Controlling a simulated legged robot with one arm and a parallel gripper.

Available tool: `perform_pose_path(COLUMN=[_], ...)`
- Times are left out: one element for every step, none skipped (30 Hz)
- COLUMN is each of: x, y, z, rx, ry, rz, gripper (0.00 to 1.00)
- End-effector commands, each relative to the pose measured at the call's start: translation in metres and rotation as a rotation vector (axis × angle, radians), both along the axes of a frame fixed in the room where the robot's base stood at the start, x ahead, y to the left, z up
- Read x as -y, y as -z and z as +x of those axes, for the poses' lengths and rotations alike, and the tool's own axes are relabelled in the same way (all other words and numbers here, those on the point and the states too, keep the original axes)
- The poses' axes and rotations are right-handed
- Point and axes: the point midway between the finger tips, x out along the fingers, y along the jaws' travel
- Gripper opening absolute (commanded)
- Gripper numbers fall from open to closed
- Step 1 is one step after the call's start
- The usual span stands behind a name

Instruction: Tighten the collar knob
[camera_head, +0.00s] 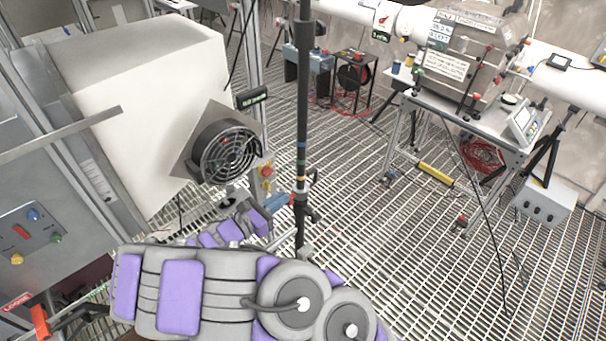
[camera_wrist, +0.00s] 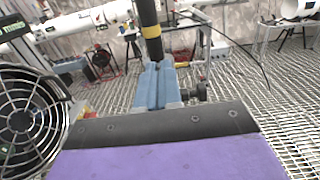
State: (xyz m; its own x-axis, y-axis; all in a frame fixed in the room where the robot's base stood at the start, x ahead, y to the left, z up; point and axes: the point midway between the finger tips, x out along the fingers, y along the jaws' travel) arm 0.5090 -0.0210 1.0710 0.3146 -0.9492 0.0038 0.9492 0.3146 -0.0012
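A dark upright pole (camera_head: 302,110) with coloured bands stands in the middle of the head view. Low on it is a dark collar (camera_head: 300,200), with a small dark knob (camera_head: 314,215) on its right side. My gripper (camera_head: 282,201) reaches in from the left, its blue fingertips close beside the collar. In the wrist view the pole (camera_wrist: 149,30) runs down behind my gripper (camera_wrist: 156,68). Its blue fingers lie side by side, nearly together. A dark knob-like part (camera_wrist: 194,92) shows right of the fingers. I cannot see anything clearly held between the tips.
A round fan (camera_head: 228,152) on a pale cabinet (camera_head: 140,90) stands close on the left; it also shows in the wrist view (camera_wrist: 30,115). A bench (camera_head: 460,115) with equipment is at the back right. The grated floor (camera_head: 400,250) right of the pole is mostly clear.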

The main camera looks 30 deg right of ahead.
Motion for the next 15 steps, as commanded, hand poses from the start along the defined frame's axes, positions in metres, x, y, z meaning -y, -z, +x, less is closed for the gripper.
perform_pose_path(x=[0.009, 0.009, 0.010, 0.010, 0.010, 0.010, 0.010, 0.010, 0.009, 0.007, 0.005, 0.002, -0.001, -0.005, -0.010], y=[-0.005, -0.006, -0.008, -0.008, -0.009, -0.009, -0.009, -0.008, -0.008, -0.009, -0.009, -0.009, -0.009, -0.009, -0.009], z=[-0.004, -0.004, -0.005, -0.005, -0.006, -0.006, -0.006, -0.007, -0.007, -0.007, -0.008, -0.009, -0.010, -0.011, -0.012], rx=[-0.001, -0.001, -0.002, -0.002, -0.002, -0.002, -0.002, -0.002, -0.002, -0.002, -0.002, -0.003, -0.003, -0.003, -0.003], ry=[0.020, 0.020, 0.021, 0.021, 0.021, 0.022, 0.022, 0.022, 0.022, 0.022, 0.022, 0.022, 0.021, 0.021, 0.020], rz=[-0.009, -0.009, -0.008, -0.008, -0.008, -0.008, -0.008, -0.007, -0.007, -0.007, -0.007, -0.007, -0.007, -0.007, -0.006], gripper=[0.00, 0.00, 0.00, 0.00, 0.00, 0.00, 0.00, 0.00, 0.00, 0.00, 0.00, 0.00, 0.00, 0.00, 0.00])
